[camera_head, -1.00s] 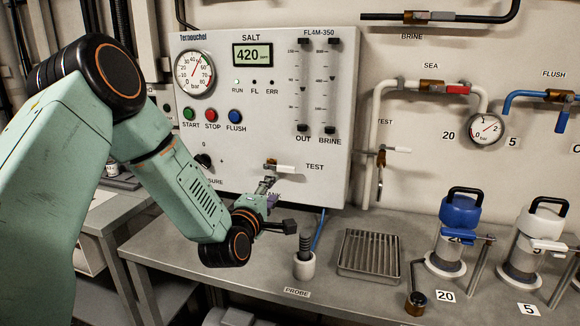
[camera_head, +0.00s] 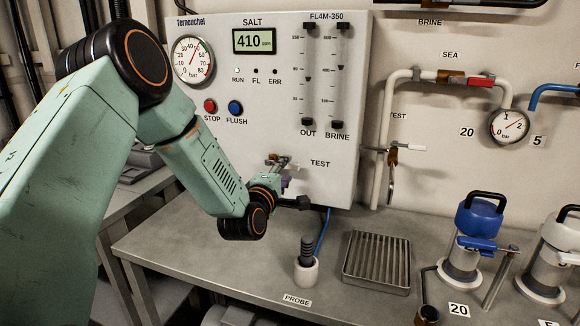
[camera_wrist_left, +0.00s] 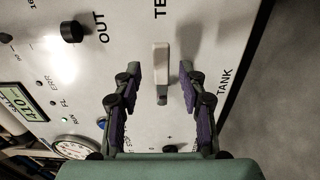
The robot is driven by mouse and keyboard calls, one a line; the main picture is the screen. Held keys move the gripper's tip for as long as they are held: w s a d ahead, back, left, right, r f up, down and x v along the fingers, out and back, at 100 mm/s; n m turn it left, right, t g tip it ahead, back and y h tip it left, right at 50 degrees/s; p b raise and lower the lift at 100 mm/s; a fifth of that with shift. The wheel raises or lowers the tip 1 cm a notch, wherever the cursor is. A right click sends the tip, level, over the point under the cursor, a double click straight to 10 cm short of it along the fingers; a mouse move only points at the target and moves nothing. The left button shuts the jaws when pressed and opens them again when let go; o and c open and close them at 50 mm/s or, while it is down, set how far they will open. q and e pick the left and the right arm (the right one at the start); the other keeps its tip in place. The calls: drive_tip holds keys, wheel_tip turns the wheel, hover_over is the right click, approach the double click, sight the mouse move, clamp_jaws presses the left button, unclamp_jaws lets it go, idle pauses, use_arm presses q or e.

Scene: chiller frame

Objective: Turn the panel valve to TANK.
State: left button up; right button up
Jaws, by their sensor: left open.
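The panel valve (camera_head: 279,160) sits at the lower right of the white panel, partly hidden behind my left gripper (camera_head: 288,182) in the head view. In the left wrist view its white lever (camera_wrist_left: 160,64) points toward the TEST label. The TANK label (camera_wrist_left: 224,82) is to the right there. My left gripper (camera_wrist_left: 160,82) is open, with one purple-padded finger on each side of the lever and visible gaps to both. The lever does not look gripped. My right gripper is in neither view.
Below the panel (camera_head: 262,100), the bench (camera_head: 200,245) holds a probe in a white cup (camera_head: 306,268) and a metal drain tray (camera_head: 376,262). A blue-topped vessel (camera_head: 470,240) and pipework (camera_head: 388,130) are to the right.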

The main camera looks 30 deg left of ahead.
sight(289, 166)
use_arm(q)
drive_tip(key=x, duration=0.2)
drive_tip(key=shift+w+d+f, duration=0.1)
drive_tip(key=shift+w+f, duration=0.1)
drive_tip(key=shift+w, duration=0.55)
drive_tip(key=shift+w+a+r, duration=0.1)
drive_tip(key=shift+w+a, duration=0.05)
drive_tip(key=shift+a, duration=0.15)
drive_tip(key=shift+w+d, duration=0.1)
drive_tip(key=shift+w, duration=0.1)
drive_tip(key=shift+s, duration=0.1)
drive_tip(key=c, duration=0.6)
clamp_jaws()
drive_tip(key=shift+r, duration=0.1)
